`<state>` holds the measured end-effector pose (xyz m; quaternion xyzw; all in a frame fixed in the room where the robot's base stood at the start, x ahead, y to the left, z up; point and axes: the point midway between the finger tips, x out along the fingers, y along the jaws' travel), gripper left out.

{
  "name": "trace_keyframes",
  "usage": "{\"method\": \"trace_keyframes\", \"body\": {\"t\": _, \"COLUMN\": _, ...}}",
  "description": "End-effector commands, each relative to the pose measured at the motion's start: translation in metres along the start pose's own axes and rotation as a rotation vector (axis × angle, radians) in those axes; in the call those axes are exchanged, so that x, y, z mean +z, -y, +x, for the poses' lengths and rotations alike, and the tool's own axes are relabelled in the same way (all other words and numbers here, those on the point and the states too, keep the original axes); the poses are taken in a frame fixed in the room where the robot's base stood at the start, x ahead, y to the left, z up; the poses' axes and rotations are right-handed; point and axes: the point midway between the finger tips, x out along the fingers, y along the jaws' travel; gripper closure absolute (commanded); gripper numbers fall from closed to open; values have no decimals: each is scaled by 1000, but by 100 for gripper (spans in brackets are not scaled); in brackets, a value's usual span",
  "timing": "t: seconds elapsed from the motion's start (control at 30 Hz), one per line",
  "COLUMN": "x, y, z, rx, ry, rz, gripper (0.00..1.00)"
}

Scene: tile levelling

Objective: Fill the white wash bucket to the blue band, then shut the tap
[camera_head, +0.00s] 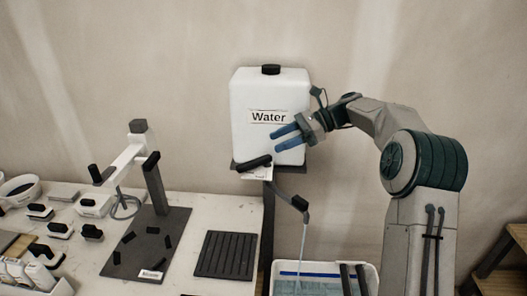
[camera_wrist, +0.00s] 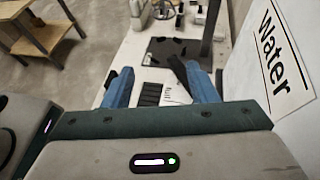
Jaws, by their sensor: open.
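The white wash bucket (camera_head: 370,272) stands at the bottom, partly cut off by the frame. Its blue band (camera_head: 310,274) runs along the inner back wall. Bluish water (camera_head: 298,288) shows below the band; its exact level is hard to tell. A thin stream (camera_head: 303,240) falls from the dark spout (camera_head: 298,202) into the bucket, so the tap runs. The black tap lever (camera_head: 255,162) sits below the white water tank (camera_head: 248,122). My gripper (camera_head: 285,138) is open and empty, in front of the tank above the lever. Its blue fingers also show in the wrist view (camera_wrist: 160,86).
A white table (camera_head: 190,215) extends left, with a black ribbed mat (camera_head: 226,256), a dark board with a lever stand (camera_head: 152,235) and several small tools. Dark upright bars (camera_head: 346,280) stand at the bucket. A wooden shelf (camera_head: 505,262) is at far right.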

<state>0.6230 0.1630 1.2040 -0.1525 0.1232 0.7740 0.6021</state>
Motion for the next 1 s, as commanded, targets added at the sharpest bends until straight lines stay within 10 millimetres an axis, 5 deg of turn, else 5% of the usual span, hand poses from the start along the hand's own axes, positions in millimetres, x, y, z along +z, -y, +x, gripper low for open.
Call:
{"method": "trace_keyframes", "body": {"t": 0.2, "x": 5, "y": -11, "z": -29, "rx": -1, "ry": 0, "rz": -2, "gripper": 48}}
{"method": "trace_keyframes", "body": {"t": 0.57, "x": 7, "y": -14, "z": -36, "rx": 0, "ry": -1, "rz": -1, "gripper": 48}}
{"method": "trace_keyframes", "body": {"t": 0.8, "x": 10, "y": -24, "z": -30, "rx": -3, "ry": -55, "rz": -38, "gripper": 100}}
{"method": "trace_keyframes", "body": {"t": 1.0, "x": 8, "y": -68, "z": -13, "rx": -3, "ry": -283, "rz": -203, "gripper": 100}}
